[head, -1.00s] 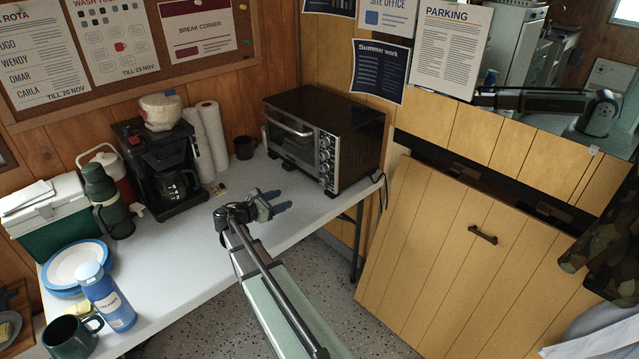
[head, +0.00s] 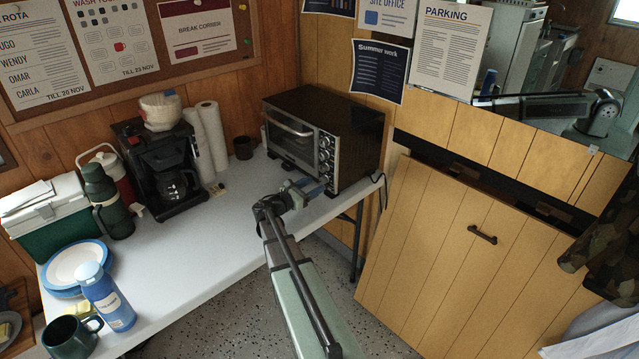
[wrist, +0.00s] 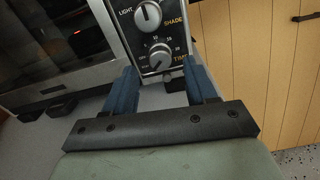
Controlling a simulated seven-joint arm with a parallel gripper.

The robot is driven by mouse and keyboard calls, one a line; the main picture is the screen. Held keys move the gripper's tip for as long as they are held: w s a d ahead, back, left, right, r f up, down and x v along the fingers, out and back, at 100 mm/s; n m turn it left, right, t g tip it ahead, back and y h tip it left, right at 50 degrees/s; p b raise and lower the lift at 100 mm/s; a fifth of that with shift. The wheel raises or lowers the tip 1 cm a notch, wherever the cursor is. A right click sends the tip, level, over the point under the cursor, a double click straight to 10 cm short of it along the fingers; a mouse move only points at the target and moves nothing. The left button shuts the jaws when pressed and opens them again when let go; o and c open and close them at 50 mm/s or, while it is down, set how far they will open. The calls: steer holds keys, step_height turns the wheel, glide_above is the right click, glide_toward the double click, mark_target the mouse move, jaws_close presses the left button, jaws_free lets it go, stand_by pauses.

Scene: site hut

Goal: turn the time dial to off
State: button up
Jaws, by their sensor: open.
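The toaster oven (head: 345,125) stands at the back right of the white table, with a column of knobs on the right of its front. In the wrist view the time dial (wrist: 160,56) is the lowest knob, silver, with a scale around it and the word TIME beside it. The shade dial (wrist: 147,16) is just above it. My gripper (wrist: 163,80) is open, its two blue fingers on either side below the time dial. I cannot tell whether the fingers touch the panel. In the head view my gripper (head: 312,187) is by the oven's lower right front.
The white table (head: 215,240) is clear in front of the oven. A coffee maker (head: 160,165), paper towel rolls (head: 212,140) and a dark mug (head: 243,147) stand to the left. A yellow panelled board (head: 440,260) is to the right.

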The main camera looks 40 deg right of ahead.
mark_target(321, 181)
steer(key=shift+d, duration=2)
steer(key=shift+c, duration=0.3)
jaws_close()
steer(key=m, duration=0.3)
steer(key=shift+m, duration=2.4)
